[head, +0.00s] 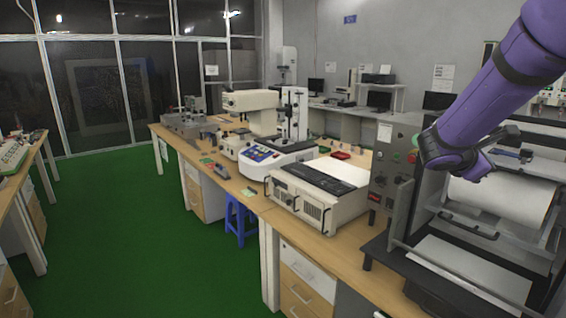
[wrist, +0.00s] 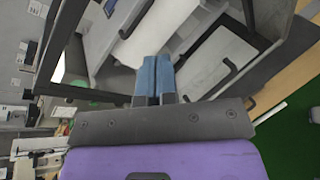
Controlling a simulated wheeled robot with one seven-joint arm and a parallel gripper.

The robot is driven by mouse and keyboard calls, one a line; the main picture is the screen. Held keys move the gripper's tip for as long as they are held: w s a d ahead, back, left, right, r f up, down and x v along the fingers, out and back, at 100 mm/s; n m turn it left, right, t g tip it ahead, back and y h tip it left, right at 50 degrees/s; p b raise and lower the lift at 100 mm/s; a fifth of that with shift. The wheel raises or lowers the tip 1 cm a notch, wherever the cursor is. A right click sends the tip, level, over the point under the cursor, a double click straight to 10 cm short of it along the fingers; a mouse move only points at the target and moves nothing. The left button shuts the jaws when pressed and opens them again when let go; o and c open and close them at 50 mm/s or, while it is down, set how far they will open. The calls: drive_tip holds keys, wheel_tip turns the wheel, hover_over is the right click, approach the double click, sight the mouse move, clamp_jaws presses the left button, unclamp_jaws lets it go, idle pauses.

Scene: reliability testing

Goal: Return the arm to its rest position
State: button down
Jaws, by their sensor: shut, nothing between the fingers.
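My purple arm (head: 505,75) reaches in from the upper right in the head view. Its end hangs in front of the grey-black test machine at the right, and the fingers are hard to make out there. In the wrist view my gripper (wrist: 153,72) shows two blue fingers pressed together, with nothing between them. The fingers point toward the machine's open frame and its white roller (wrist: 160,28). The roller also shows in the head view (head: 505,200), to the right of and below my arm's end. I cannot tell how far the fingers are from the machine.
A long wooden bench (head: 255,200) carries a beige unit (head: 315,195), a tester with blue panel (head: 275,155) and other instruments. A dark control box (head: 392,170) stands just left of my arm's end. A blue stool (head: 240,218) is under the bench. Green floor (head: 130,240) is open at left.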

drive_tip(key=s+a+r+m+g+y, duration=0.1)
drive_tip(key=s+a+m+y, duration=0.2)
drive_tip(key=s+m, duration=0.35)
drive_tip(key=s+a+r+m+g+y, duration=0.1)
drive_tip(key=s+a+m+y, duration=0.15)
drive_tip(key=s, duration=0.75)
drive_tip(key=s+a+r+m+t+y, duration=0.1)
drive_tip(key=s+a+m+t+y, duration=0.1)
drive_tip(key=s+a+m+y, duration=0.4)
drive_tip(key=s+a+y, duration=0.2)
drive_tip(key=s+a, duration=0.3)
drive_tip(key=s, duration=0.1)
drive_tip(key=shift+s+a+m+t, duration=0.3)
drive_tip(key=shift+s+a+t, duration=0.1)
